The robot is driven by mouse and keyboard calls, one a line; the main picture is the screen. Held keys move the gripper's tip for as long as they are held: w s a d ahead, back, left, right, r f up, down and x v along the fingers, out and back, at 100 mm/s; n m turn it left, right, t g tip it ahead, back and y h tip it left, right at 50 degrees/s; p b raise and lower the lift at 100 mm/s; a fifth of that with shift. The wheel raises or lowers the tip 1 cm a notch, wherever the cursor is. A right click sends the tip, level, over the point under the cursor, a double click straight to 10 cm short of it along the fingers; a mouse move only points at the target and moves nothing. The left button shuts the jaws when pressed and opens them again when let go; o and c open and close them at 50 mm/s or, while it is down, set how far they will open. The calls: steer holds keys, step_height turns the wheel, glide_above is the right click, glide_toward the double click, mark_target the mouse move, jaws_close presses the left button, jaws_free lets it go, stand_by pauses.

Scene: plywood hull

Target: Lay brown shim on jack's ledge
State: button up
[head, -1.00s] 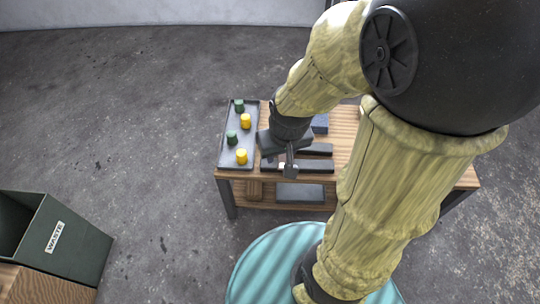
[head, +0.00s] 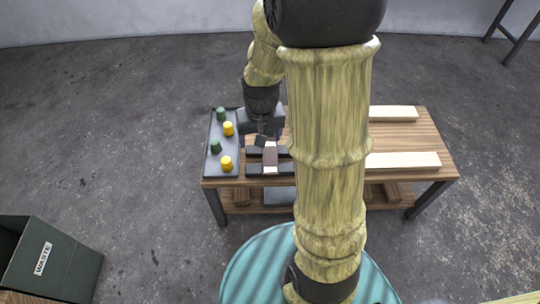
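A small dark brown piece with pale ends (head: 270,156), which looks like the brown shim, shows at the wooden bench's left half. It lies across, or hangs just over, two dark bars (head: 254,170); I cannot tell which. My gripper (head: 264,139) points down right at its far end. The fingers are small and dark, so whether they are open or shut on it is unclear. I cannot make out the jack or its ledge for certain; my arm covers the middle of the bench.
A grey tray (head: 213,171) with green pegs (head: 221,114) and yellow pegs (head: 226,162) lies at the bench's left end. Two pale boards (head: 403,161) lie on the right of the wooden bench (head: 437,142). A dark waste bin (head: 62,262) stands at lower left.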

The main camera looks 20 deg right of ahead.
steer(key=w+d+f+m+g+p, duration=0.1)
steer(key=w+d+f+m, duration=0.1)
steer(key=w+d+f, duration=0.2)
steer(key=w+d, duration=0.2)
steer(key=w, duration=0.1)
steer(key=shift+w+f+m, duration=0.15)
steer(key=shift+w+m, duration=0.05)
steer(key=shift+m, duration=0.1)
steer(key=b, duration=0.4)
glide_above(270, 158)
step_height(270, 158, down, 12)
steer(key=shift+s+a+f, duration=0.1)
step_height(270, 158, down, 5)
steer(key=b, duration=0.2)
steer(key=shift+f+b, duration=0.15)
steer(key=shift+b, duration=0.25)
